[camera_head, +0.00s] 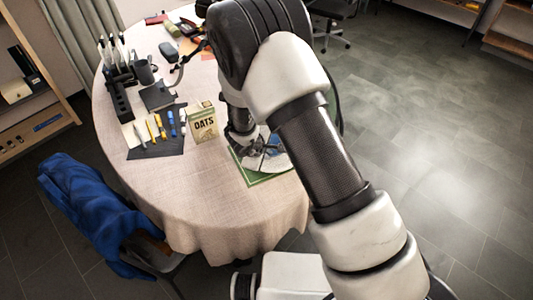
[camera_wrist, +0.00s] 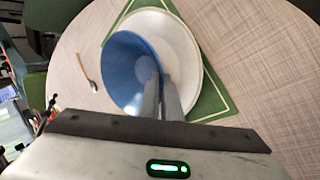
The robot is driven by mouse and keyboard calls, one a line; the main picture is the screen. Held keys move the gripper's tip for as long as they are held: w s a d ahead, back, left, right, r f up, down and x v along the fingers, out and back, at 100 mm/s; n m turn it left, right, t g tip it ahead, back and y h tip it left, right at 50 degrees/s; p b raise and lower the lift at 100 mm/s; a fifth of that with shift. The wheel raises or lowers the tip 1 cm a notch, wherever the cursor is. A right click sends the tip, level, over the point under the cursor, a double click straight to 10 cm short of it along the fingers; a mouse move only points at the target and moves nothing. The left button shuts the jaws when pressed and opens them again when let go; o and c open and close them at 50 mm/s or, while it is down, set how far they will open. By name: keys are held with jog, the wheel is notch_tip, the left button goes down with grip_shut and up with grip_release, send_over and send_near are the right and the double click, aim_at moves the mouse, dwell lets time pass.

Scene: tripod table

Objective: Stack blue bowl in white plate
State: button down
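The blue bowl (camera_wrist: 128,65) shows in the wrist view with its opening toward the camera. It overlaps the left part of the white plate (camera_wrist: 186,50). My gripper (camera_wrist: 161,80) has its two fingers close together at the bowl's right rim, one inside the bowl and one outside, so it looks shut on the rim. Whether the bowl touches the plate I cannot tell. In the head view my gripper (camera_head: 243,138) is over the near right of the table, and my arm partly hides the plate (camera_head: 277,163) and the bowl.
The plate lies on a green placemat (camera_wrist: 214,102). A spoon (camera_wrist: 86,70) lies left of it. An oats box (camera_head: 203,124) stands close left of my gripper. Pens on a dark mat (camera_head: 160,148) lie farther left. The table's front (camera_head: 220,205) is clear.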

jog(key=shift+f, duration=0.15)
jog(key=c, duration=2)
grip_release()
jog(key=shift+r, duration=0.2)
jog(key=p+v, duration=0.4)
jog(key=v, duration=0.8)
jog(key=shift+r+p, duration=0.15)
jog(key=shift+p, duration=0.25)
